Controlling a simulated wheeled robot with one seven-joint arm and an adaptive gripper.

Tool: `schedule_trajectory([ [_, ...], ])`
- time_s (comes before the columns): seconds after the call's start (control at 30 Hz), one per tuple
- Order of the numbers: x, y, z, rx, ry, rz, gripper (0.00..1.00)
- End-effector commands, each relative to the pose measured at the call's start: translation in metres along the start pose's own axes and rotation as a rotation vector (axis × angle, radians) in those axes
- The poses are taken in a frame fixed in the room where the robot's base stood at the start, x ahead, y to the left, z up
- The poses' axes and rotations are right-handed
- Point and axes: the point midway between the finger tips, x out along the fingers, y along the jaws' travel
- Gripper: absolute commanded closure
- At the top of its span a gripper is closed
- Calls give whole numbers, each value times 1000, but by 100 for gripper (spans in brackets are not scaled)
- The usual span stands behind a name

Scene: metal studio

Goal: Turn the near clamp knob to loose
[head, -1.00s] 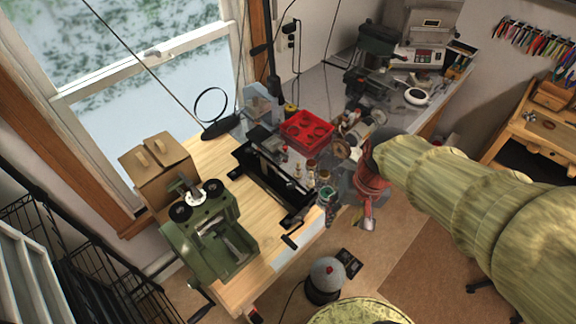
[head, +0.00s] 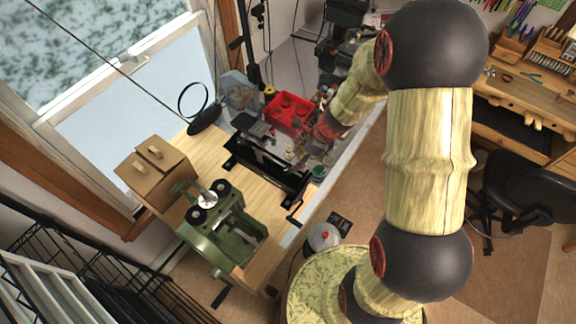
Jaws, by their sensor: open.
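A long black bench tool (head: 268,170) lies across the wooden bench, with a crank handle (head: 294,216) at its near end. Small fittings show along it, but I cannot pick out the near clamp knob or its setting. My gripper (head: 310,149) is small and partly lost against the clutter behind the tool's near right end. It is open, with nothing seen in it. I cannot tell whether it touches the tool. A green machine (head: 225,238) with two black round knobs stands at the left on the same bench.
A red tray (head: 290,112) stands behind the black tool. Brown boxes (head: 155,170) sit at the bench's left edge. Small jars crowd the area by my gripper. A grey dome with a red top (head: 323,237) stands below the bench edge. A chair (head: 525,190) is at the right.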

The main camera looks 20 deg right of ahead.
Motion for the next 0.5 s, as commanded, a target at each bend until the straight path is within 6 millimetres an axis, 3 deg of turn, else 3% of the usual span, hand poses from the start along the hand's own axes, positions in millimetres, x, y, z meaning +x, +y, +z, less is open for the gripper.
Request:
schedule_trajectory([
  [0.17, 14, 0, 0, 19, 1, 2, 58],
  [0.5, 64, 1, 0, 15, 1, 3, 58],
])
